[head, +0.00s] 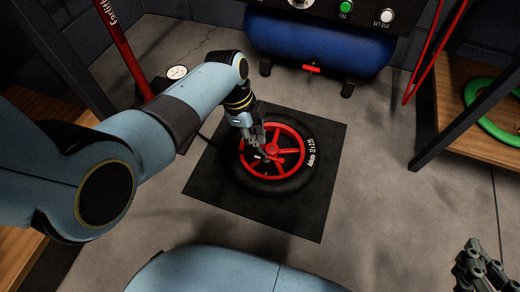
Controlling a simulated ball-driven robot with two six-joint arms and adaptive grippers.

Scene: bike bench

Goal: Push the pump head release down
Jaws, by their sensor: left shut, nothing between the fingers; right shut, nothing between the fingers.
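A wheel with a black tyre (305,182) and red spokes (288,135) lies flat on a black mat (205,190). My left gripper (266,158) is shut and empty, pointing down over the wheel's hub area. A small dark piece by a red part sits just under its fingertips; I cannot tell whether this is the pump head or its release, or whether the fingers touch it. My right gripper (478,265) is shut and empty over the floor at the lower right, far from the wheel. A red floor pump (117,40) stands at the upper left.
A blue tank (318,45) with a red valve (312,69) and a panel with a green button (346,7) stand behind the mat. A round gauge (177,72) is near the pump. A wooden shelf (460,140) with a green ring (490,110) is at right. Floor right of the mat is clear.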

